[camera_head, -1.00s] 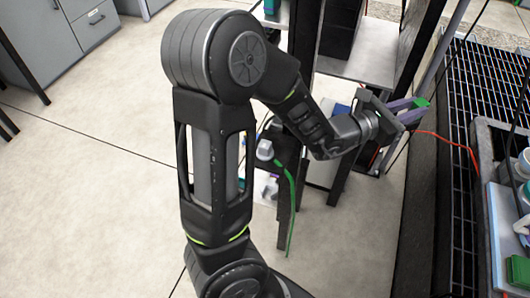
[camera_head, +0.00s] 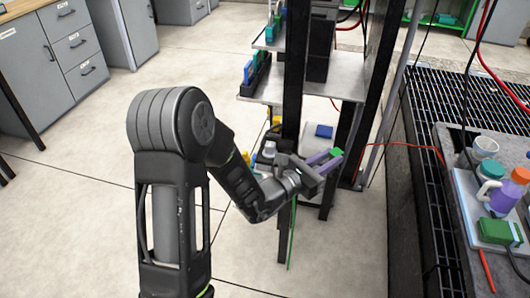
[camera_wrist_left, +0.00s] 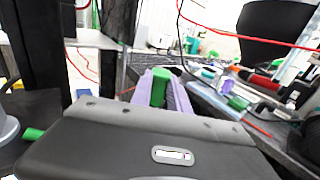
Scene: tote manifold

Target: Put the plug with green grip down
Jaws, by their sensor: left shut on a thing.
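My left gripper (camera_head: 328,158) is shut on the plug with green grip (camera_head: 337,152), held in the air in front of the dark rack post. In the left wrist view, the green grip (camera_wrist_left: 160,86) sits between the two purple fingers of the gripper (camera_wrist_left: 164,92). The plug's front end is hidden. A red cable (camera_head: 400,145) runs right from behind the gripper area; I cannot tell whether it joins the plug. A second green block (camera_head: 497,231) lies on a pale tray at the right. My right gripper is not in view.
The shelf rack (camera_head: 300,92) with dark posts stands just beyond the gripper, with small coloured items on its levels. A dark mesh bench (camera_head: 436,205) lies to the right. Open floor (camera_head: 75,215) lies left.

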